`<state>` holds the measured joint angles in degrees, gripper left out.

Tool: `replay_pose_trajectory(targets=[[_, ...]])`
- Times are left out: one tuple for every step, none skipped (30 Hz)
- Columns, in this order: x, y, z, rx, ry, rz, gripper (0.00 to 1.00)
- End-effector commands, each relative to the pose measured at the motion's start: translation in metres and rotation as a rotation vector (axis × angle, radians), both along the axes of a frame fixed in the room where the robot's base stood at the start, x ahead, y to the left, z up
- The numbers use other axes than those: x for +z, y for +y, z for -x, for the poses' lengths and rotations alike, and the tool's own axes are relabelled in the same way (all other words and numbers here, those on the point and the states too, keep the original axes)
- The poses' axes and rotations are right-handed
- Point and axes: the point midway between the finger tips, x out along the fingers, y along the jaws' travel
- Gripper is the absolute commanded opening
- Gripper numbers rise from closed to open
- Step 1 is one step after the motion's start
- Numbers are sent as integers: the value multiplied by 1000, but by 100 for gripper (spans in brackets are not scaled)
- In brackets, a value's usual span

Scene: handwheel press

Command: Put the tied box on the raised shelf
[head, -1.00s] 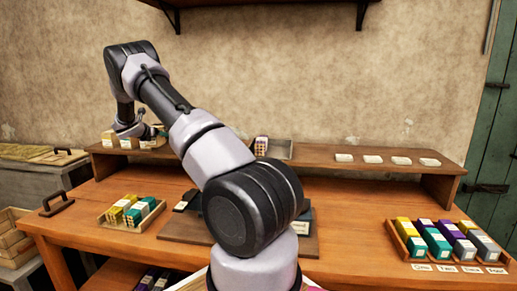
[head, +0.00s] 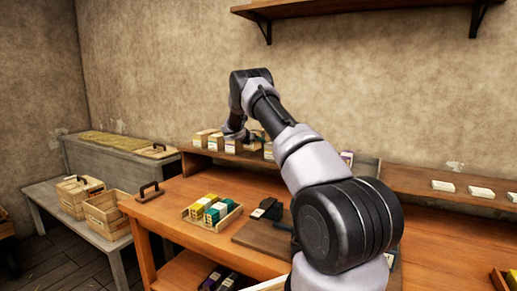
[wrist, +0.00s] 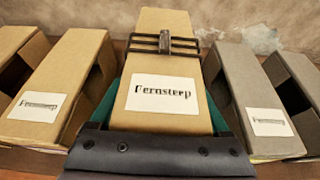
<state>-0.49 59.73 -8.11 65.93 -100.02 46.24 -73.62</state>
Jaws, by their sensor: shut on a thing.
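A tan box with a white label (wrist: 166,95) is at the centre of the wrist view, with dark bands and a small dark piece across its far part. My gripper (wrist: 165,110) is shut on this box; teal strips show along its sides. In the head view my gripper (head: 248,136) is at the row of boxes on the raised shelf (head: 222,159), and my wrist partly hides the held box. Whether the box rests on the shelf I cannot tell.
A tan box (wrist: 62,85) stands close on the left and a grey box (wrist: 252,100) close on the right. A tray of coloured packs (head: 212,212) sits on the bench (head: 165,205). White cards (head: 481,192) lie further right on the shelf.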

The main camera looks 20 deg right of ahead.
Motion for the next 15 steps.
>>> replay_pose_trajectory(targets=[[-3,0,0,0,-1,1,20],[-5,0,0,0,-1,1,20],[-10,0,0,0,0,1,20],[-15,0,0,0,1,1,20],[-20,0,0,-1,0,0,20],[-26,-1,0,-1,1,1,20],[-30,-1,0,-1,0,2,20],[-33,-1,0,-1,0,1,20],[-35,-1,0,-1,-2,1,20],[-36,-1,0,-1,-2,2,20],[-36,-1,0,0,-3,2,20],[-35,-1,0,-1,-3,1,20],[-35,-1,0,-1,-3,1,20],[-35,-1,0,-1,-3,1,20],[-35,0,0,-1,-3,1,20]])
